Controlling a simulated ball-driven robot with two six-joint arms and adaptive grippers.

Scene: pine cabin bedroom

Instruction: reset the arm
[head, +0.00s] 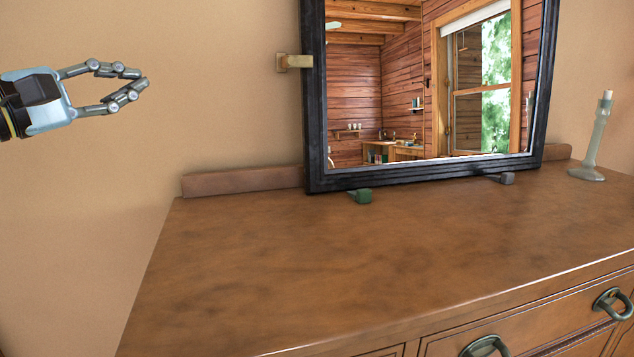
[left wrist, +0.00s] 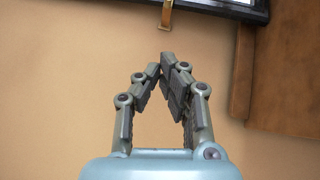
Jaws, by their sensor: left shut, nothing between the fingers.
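My left gripper (head: 143,86) is at the upper left of the head view, in front of the tan wall and left of the dresser. Its fingers are shut with nothing between them. In the left wrist view the fingertips (left wrist: 160,68) come together against the plain wall. My right gripper is in neither view.
A wooden dresser (head: 300,260) fills the lower part of the head view, its top mostly bare. A black-framed mirror (head: 316,110) stands at its back, with a brass bracket (head: 293,62) beside it. A pale candlestick (head: 594,145) stands at the far right.

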